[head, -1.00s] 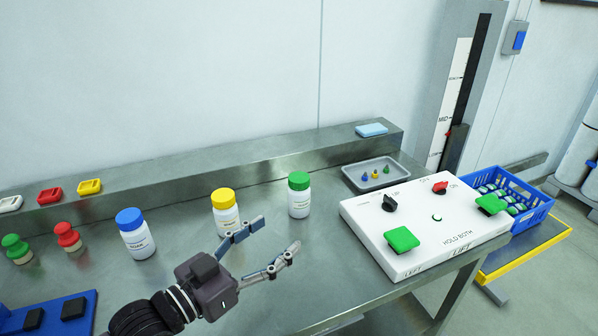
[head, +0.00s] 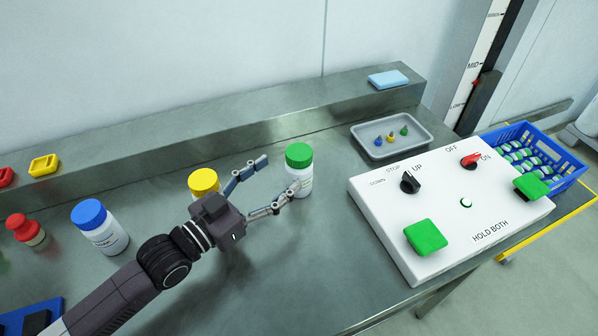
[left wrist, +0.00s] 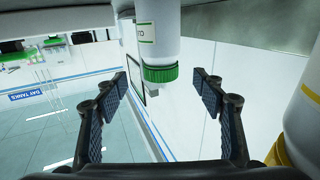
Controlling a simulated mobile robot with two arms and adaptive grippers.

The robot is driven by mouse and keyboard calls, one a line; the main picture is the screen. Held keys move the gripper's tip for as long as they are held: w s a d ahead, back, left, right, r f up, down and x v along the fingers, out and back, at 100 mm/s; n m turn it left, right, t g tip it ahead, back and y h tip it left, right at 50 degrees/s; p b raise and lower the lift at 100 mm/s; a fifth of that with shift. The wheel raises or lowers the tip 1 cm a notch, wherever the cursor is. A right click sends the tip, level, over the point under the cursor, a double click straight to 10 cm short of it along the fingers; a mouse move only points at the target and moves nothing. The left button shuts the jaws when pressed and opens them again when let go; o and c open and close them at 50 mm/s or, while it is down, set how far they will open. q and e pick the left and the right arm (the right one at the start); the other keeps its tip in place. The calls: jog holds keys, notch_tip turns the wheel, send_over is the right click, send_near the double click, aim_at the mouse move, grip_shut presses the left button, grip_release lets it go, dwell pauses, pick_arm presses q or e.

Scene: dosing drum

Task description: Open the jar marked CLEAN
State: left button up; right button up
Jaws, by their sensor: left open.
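Three white jars stand on the steel bench: a blue-lidded jar (head: 105,238), a yellow-lidded jar (head: 204,181) and a green-lidded jar (head: 299,176). Their labels are too small or hidden to read as CLEAN. My left gripper (head: 280,175) is open, its fingers pointing at the green-lidded jar; the lower fingertip overlaps the jar in the picture. In the left wrist view the green lid (left wrist: 160,74) shows upside down between the open fingers, apart from both. The yellow-lidded jar (left wrist: 304,125) is at that view's right edge. My right gripper is out of view.
A white control box (head: 450,222) with green buttons and knobs stands to the right. A grey tray (head: 372,152) with small coloured pieces is behind it. A red stopper-like piece (head: 22,228) stands at left. A blue crate (head: 563,178) is at far right.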

aim_at(291, 167)
pick_arm(q)
jog(key=shift+w+d+f, duration=0.3)
jog(key=shift+w+f, duration=0.2)
jog(key=shift+f, duration=0.1)
jog(key=p+x, duration=0.1)
jog(key=x, duration=0.5)
jog(key=shift+w+d, duration=0.2)
jog(key=shift+d, duration=0.1)
jog(key=shift+c, duration=0.4)
jog(key=c, duration=1.2)
jog(key=shift+r, duration=0.1)
notch_tip(291, 167, up, 20)
